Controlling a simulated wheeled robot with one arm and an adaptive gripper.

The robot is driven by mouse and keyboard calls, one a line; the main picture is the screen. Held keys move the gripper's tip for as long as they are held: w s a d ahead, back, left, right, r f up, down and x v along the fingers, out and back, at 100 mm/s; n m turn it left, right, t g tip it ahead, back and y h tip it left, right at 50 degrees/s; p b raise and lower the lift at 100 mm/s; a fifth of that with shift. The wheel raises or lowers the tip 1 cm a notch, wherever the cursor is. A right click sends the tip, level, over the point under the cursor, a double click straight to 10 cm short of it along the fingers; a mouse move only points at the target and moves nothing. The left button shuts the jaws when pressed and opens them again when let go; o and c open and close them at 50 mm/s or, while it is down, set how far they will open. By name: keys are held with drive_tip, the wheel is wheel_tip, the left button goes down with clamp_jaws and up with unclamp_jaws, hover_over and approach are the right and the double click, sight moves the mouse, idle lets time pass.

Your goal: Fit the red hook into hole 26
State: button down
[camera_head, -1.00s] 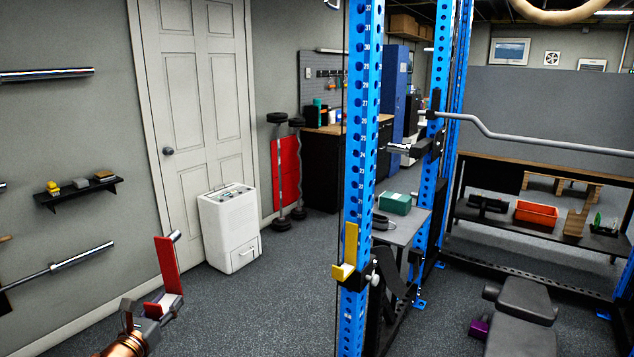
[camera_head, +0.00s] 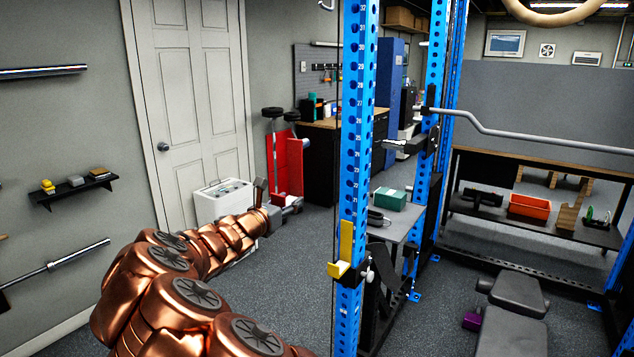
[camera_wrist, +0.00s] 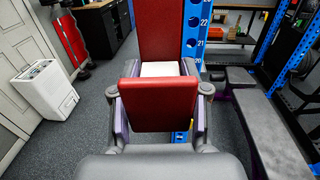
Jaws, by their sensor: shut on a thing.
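My gripper (camera_head: 288,208) is shut on the red hook (camera_head: 294,172), which stands upright above it, left of the blue post (camera_head: 350,205). A grey pin sticks out near the hook's top. In the wrist view the hook's front lip (camera_wrist: 158,105) lies between the fingers, with its tall back plate (camera_wrist: 160,30) behind. The hook is apart from the post in the head view. The post bears numbered holes; hole 26 (camera_head: 353,120) appears empty, higher than the hook. In the wrist view the post (camera_wrist: 193,45) shows numbers 20 to 22.
A yellow hook (camera_head: 341,255) sits low on the same post. A bench (camera_head: 512,320) and a grey table (camera_head: 400,222) lie to the right. A white appliance (camera_head: 218,197) stands by the door. A bar (camera_head: 520,140) crosses the rack behind.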

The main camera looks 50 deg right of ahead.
drive_tip(key=s+d+r+g, duration=0.1)
drive_tip(key=s+d+r, duration=0.3)
drive_tip(key=s+d, duration=0.1)
drive_tip(key=shift+s+r+m+g, duration=0.3)
drive_tip(key=shift+r+m, duration=0.1)
drive_tip(key=shift+r+p, duration=0.1)
drive_tip(key=shift+p, duration=0.35)
drive_tip(key=d+p, duration=0.1)
drive_tip(key=d, duration=0.5)
drive_tip(key=shift+w+d, duration=0.15)
drive_tip(key=shift+d, duration=0.1)
